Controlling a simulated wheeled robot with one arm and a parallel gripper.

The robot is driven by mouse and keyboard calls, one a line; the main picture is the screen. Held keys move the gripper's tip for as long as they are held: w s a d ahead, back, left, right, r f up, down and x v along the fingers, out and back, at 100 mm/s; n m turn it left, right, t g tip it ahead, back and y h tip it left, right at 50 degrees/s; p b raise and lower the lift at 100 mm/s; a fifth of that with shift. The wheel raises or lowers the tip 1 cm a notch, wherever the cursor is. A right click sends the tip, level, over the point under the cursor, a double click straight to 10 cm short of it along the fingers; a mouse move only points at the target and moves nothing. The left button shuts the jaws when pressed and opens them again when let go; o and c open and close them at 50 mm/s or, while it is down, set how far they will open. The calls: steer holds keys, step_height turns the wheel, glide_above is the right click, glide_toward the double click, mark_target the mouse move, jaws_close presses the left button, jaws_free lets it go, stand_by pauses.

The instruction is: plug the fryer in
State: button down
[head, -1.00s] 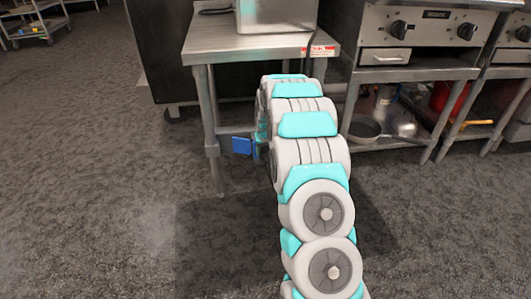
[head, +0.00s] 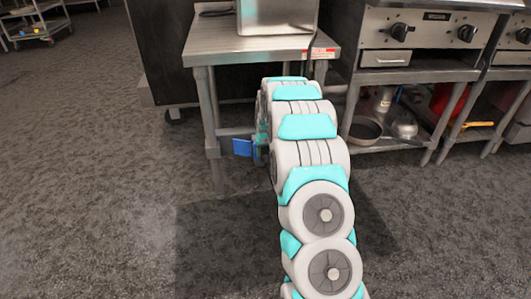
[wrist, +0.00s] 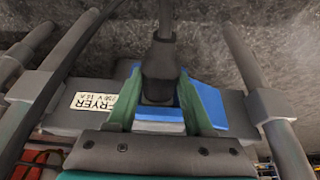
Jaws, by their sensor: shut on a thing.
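In the wrist view my gripper (wrist: 158,88) has its two green fingers shut on a plug. The plug has a dark grey sleeve and cord (wrist: 159,62) and a blue collar (wrist: 157,115). A grey box (wrist: 60,117) with a "FRYER" label (wrist: 93,105) lies right by the plug, and a blue flap (wrist: 208,104) shows at the right finger. I cannot tell how deep the plug sits. In the head view the blue flap (head: 242,147) shows under the table, left of my arm, which hides the gripper. A steel appliance (head: 277,16), perhaps the fryer, stands on the table.
The steel table (head: 225,46) has legs and a lower rail around my gripper; metal bars (wrist: 268,105) flank it in the wrist view. A griddle stand (head: 405,75) with a pan (head: 364,130) below is at the right. The floor at left is clear.

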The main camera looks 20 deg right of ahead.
mark_target(267, 163)
steer(key=shift+s+a, duration=0.25)
steer(key=shift+s, duration=0.6)
steer(key=shift+s+a, duration=0.2)
steer(key=shift+s, duration=0.6)
steer(key=shift+s+a, duration=0.25)
steer(key=shift+s, duration=0.6)
